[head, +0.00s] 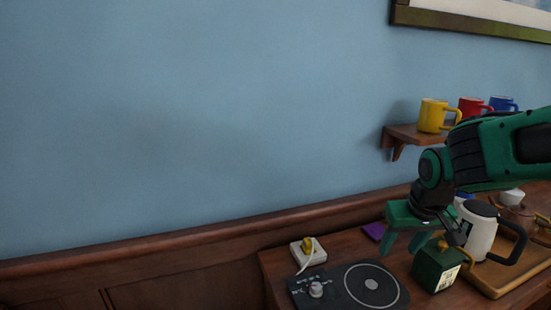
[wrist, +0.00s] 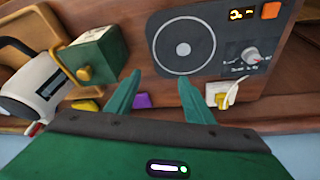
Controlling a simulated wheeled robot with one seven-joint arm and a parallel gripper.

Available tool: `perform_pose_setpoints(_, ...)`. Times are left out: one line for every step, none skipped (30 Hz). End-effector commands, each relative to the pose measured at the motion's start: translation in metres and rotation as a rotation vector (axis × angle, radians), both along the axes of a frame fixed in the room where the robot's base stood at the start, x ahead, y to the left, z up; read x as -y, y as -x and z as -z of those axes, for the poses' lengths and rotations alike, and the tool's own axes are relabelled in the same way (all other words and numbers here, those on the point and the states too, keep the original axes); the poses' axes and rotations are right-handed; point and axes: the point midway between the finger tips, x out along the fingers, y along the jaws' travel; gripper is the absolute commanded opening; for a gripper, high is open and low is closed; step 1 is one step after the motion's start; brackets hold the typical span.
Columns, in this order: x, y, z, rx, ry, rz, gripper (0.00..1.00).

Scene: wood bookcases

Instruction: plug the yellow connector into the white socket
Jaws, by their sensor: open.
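The white socket (head: 299,256) is a small block on the wooden counter, behind the dark hotplate. The yellow connector (head: 308,244) is at the socket, with a white cable running down from it; I cannot tell how deep it sits. In the wrist view the socket (wrist: 212,89) and the yellow connector (wrist: 229,98) are right of the fingers. My gripper (head: 405,246) is open and empty, pointing down over the counter, to the right of the socket and apart from it. Its two green fingers also show in the wrist view (wrist: 160,82).
The hotplate (head: 345,291) lies in front of the socket. A purple item (head: 374,231), a green box (head: 435,272), a white kettle (head: 478,240) and a wooden tray (head: 500,284) are near or right of my gripper. A shelf (head: 405,135) with several mugs hangs above.

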Motion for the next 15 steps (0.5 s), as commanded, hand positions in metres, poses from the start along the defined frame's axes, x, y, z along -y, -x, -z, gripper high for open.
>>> perform_pose_setpoints(0.026, 0.024, -0.002, -0.033, -0.003, 0.071, 0.48)
perform_pose_setpoints(0.039, 0.039, -0.002, -0.057, -0.006, 0.112, 0.48)
perform_pose_setpoints(0.056, 0.059, -0.001, -0.088, -0.013, 0.165, 0.48)
perform_pose_setpoints(0.066, 0.075, -0.001, -0.112, -0.019, 0.203, 0.48)
perform_pose_setpoints(0.075, 0.091, -0.001, -0.136, -0.028, 0.241, 0.48)
perform_pose_setpoints(0.085, 0.112, 0.0, -0.167, -0.041, 0.289, 0.48)
perform_pose_setpoints(0.091, 0.127, 0.001, -0.189, -0.051, 0.324, 0.48)
perform_pose_setpoints(0.096, 0.142, 0.001, -0.209, -0.062, 0.356, 0.48)
perform_pose_setpoints(0.101, 0.159, 0.002, -0.234, -0.078, 0.393, 0.48)
perform_pose_setpoints(0.104, 0.171, 0.003, -0.252, -0.089, 0.42, 0.48)
perform_pose_setpoints(0.106, 0.182, 0.003, -0.266, -0.099, 0.442, 0.48)
perform_pose_setpoints(0.107, 0.193, 0.003, -0.283, -0.111, 0.467, 0.48)
perform_pose_setpoints(0.107, 0.201, 0.004, -0.294, -0.12, 0.484, 0.48)
perform_pose_setpoints(0.107, 0.207, 0.004, -0.303, -0.126, 0.496, 0.48)
perform_pose_setpoints(0.106, 0.213, 0.005, -0.313, -0.134, 0.509, 0.48)
